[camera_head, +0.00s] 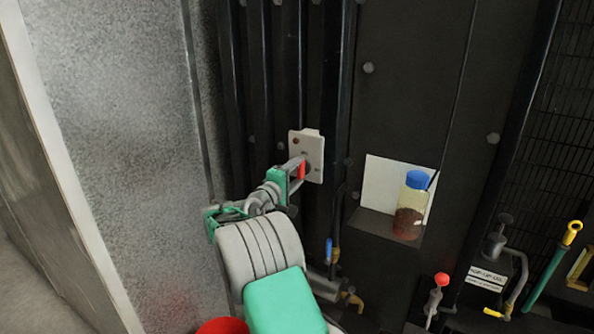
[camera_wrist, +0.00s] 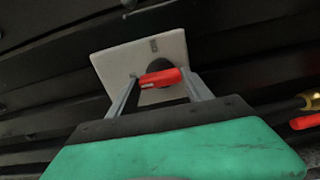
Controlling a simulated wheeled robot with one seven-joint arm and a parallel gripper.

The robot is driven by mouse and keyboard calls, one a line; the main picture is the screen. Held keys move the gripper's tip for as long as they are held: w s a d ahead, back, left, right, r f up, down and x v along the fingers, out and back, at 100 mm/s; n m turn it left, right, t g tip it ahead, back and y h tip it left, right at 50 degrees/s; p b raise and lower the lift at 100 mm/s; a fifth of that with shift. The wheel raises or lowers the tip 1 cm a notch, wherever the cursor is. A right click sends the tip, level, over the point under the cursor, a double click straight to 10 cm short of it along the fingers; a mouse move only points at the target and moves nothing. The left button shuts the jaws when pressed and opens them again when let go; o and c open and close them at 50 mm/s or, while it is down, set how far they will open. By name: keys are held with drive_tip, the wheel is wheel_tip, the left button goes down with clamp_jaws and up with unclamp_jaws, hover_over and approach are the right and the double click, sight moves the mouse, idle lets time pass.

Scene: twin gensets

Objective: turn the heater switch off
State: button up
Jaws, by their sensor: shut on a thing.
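My gripper (camera_head: 299,168) reaches up to the plate from below left. In the wrist view my gripper's two fingers (camera_wrist: 162,84) stand on either side of the red handle and are shut on it. Small marks on the plate are too blurred to read. The hub is partly hidden behind the handle.
A blue-capped jar (camera_head: 411,205) stands on a small ledge to the right. Lower right are a red-knobbed lever (camera_head: 437,291) and a green rod with a yellow end (camera_head: 551,268). A grey metal wall (camera_head: 120,130) stands close on the left.

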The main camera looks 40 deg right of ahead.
drive_tip(key=shift+n, duration=0.3)
drive_tip(key=o, duration=1.4)
drive_tip(key=shift+c, duration=0.2)
drive_tip(key=b+v, duration=0.2)
drive_tip(key=v, duration=0.5)
drive_tip(key=shift+a, duration=0.4)
drive_tip(key=shift+s, duration=0.1)
